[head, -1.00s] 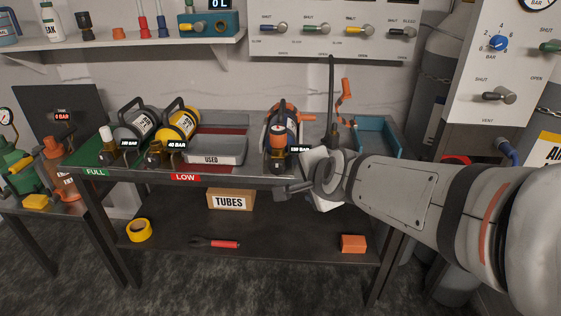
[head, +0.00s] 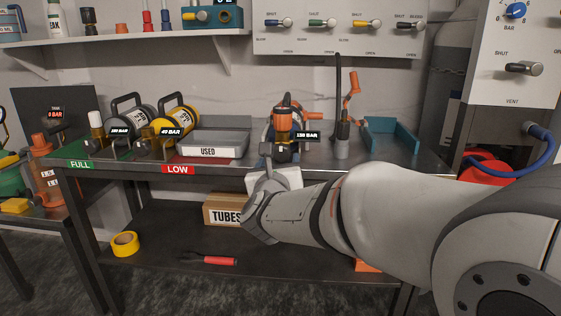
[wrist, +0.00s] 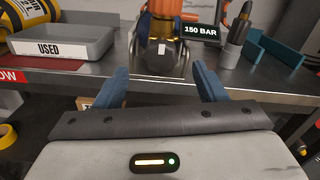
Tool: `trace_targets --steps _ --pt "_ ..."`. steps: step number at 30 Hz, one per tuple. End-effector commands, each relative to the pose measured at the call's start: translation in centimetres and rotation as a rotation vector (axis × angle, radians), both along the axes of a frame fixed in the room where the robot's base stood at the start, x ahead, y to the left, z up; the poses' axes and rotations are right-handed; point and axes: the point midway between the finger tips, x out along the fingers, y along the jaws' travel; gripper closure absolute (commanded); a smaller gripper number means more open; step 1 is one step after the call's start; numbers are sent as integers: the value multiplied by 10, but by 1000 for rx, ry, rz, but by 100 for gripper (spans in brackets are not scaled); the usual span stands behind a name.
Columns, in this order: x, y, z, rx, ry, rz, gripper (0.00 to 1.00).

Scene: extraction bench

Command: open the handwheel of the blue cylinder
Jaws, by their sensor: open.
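In the head view my arm and wrist partly hide the gripper.
A grey USED tray (head: 212,145) stands left of the cylinder, with a yellow 40 BAR cylinder (head: 178,122) and a grey one (head: 135,118) further left. The bench front edge lies close.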

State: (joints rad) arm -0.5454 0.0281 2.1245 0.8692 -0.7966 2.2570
Motion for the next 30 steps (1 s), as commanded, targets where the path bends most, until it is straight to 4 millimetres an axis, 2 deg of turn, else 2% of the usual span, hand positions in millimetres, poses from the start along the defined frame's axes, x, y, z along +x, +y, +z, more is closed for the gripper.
trace_targets --steps 3,9,13,21,30 --pt "22 -1 -2 -2 1 -1 35" --pt "48 -2 -1 -2 1 0 35" --pt "56 -2 -1 -3 1 2 35" --pt "57 -1 0 -4 2 3 35" --pt "56 0 0 -4 2 5 60"
